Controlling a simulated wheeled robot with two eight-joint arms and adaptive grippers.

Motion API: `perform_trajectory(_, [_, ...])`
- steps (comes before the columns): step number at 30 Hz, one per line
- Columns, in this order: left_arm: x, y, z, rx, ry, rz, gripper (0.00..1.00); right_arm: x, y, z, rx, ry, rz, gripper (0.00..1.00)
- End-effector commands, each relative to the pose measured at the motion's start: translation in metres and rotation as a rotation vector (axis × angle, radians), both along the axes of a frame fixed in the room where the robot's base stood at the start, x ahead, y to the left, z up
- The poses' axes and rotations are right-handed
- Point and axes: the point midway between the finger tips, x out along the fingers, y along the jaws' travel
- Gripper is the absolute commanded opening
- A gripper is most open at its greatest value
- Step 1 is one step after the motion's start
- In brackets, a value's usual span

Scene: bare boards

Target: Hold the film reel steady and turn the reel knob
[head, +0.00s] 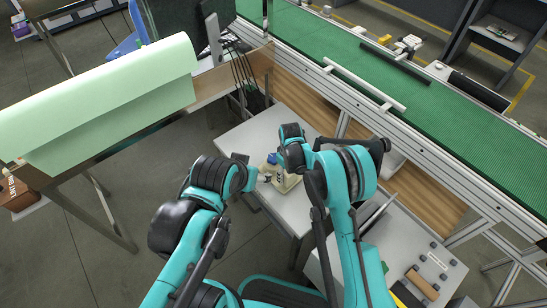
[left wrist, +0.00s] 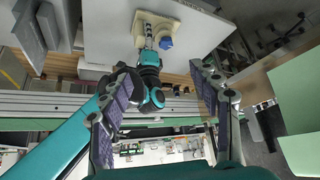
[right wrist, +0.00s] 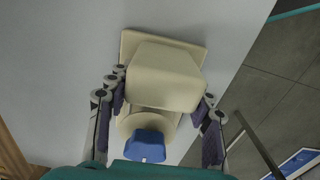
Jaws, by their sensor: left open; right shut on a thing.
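The film reel (right wrist: 165,75) is a cream block on a flat cream base, with a rounded cream part at one side. It stands on a small white table and also shows in the head view (head: 287,183). The blue reel knob (right wrist: 146,146) sits on the rounded part and also shows in the left wrist view (left wrist: 166,43). My right gripper (right wrist: 162,95) has its fingers on both sides of the cream body and is shut on it. My left gripper (left wrist: 160,78) is open and empty, its fingers apart, a short way from the reel and knob.
The white table (head: 236,136) is otherwise mostly clear around the reel. A green conveyor (head: 390,75) runs behind it. A bench with a pale green sheet (head: 95,100) stands at the left. A second table (head: 430,262) with small parts is at the lower right.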

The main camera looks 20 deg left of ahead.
Motion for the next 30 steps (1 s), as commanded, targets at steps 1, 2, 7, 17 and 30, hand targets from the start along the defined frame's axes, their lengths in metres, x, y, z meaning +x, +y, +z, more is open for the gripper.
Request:
perform_trajectory(1, [0.009,0.002,0.004,-0.001,0.009,0.01,0.62,0.0,0.0,0.0,0.0,0.0,0.0,0.17])
perform_trajectory(2, [0.015,0.004,0.005,-0.003,0.016,0.018,0.62,0.0,0.0,0.0,0.0,0.0,0.0,0.17])
perform_trajectory(7, [0.056,0.014,0.009,-0.01,0.065,0.071,0.62,0.0,0.0,0.0,0.0,0.0,0.0,0.17])
perform_trajectory(17, [0.142,0.041,-0.015,-0.024,0.161,0.185,0.62,0.0,0.0,0.0,0.0,0.0,0.0,0.17])
perform_trajectory(30, [0.241,0.072,-0.112,-0.055,0.314,0.344,0.62,0.0,0.0,0.0,0.0,0.0,0.0,0.17])
